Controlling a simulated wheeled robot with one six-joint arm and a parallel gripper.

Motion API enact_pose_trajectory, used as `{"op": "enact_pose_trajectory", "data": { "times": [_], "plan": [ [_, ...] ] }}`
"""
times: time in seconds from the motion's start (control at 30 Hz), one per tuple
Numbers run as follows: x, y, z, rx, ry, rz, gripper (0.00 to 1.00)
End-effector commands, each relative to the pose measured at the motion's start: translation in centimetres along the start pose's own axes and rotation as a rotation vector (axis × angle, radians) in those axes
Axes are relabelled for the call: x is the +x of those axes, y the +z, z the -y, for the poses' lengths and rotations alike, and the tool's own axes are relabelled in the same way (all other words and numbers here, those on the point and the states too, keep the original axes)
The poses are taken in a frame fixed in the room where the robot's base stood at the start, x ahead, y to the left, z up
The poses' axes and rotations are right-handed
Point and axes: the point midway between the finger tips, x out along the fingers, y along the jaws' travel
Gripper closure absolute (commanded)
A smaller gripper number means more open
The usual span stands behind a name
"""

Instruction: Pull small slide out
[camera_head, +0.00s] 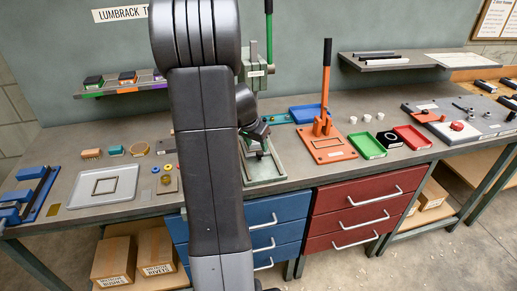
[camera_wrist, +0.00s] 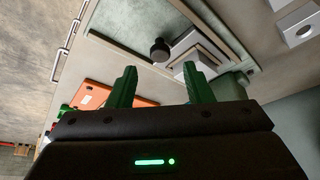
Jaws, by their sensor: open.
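The green fly press (camera_head: 258,72) stands on the bench, partly hidden behind my arm. Its base with a pale bed (camera_head: 264,172) shows to the right of my arm. In the wrist view a small slide of light grey metal (camera_wrist: 188,60) lies in the bed, with a round black knob (camera_wrist: 159,48) at its end. My gripper (camera_head: 256,152) is over the press base. In the wrist view its green fingers (camera_wrist: 160,70) are apart and empty. The knob appears between and just beyond the fingertips; I cannot tell the depth gap.
An orange hand press (camera_head: 327,146) stands to the right, with blue (camera_head: 307,112), green (camera_head: 366,146) and red (camera_head: 412,138) trays around it. A grey tray (camera_head: 104,188) lies at left. Blue (camera_head: 276,226) and red (camera_head: 355,212) drawers with protruding handles are below the bench front.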

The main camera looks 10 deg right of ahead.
Motion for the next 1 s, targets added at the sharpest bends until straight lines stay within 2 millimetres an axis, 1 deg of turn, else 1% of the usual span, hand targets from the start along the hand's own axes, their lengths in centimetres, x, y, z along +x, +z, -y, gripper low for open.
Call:
{"op": "enact_pose_trajectory", "data": {
  "times": [0.03, 0.1, 0.3, 0.5, 0.73, 0.87, 0.9, 0.97, 1.0],
  "plan": [
    [0.8, 0.0, -0.1, -0.001, 0.003, 0.003, 0.54],
    [1.9, 0.1, 0.0, 0.000, 0.002, 0.003, 0.54],
    [4.0, 0.0, 0.0, 0.000, 0.001, 0.001, 0.54],
    [4.7, 0.0, 0.0, 0.000, 0.000, 0.000, 0.54],
    [4.7, 0.0, 0.0, 0.000, -0.001, 0.000, 0.54],
    [4.7, 0.0, 0.0, 0.000, -0.001, 0.000, 0.79],
    [4.7, 0.0, 0.0, 0.000, -0.001, 0.000, 0.87],
    [4.7, 0.0, 0.0, 0.000, -0.001, 0.000, 0.99],
    [4.7, 0.0, 0.0, 0.000, -0.001, 0.000, 1.00]
  ]
}}
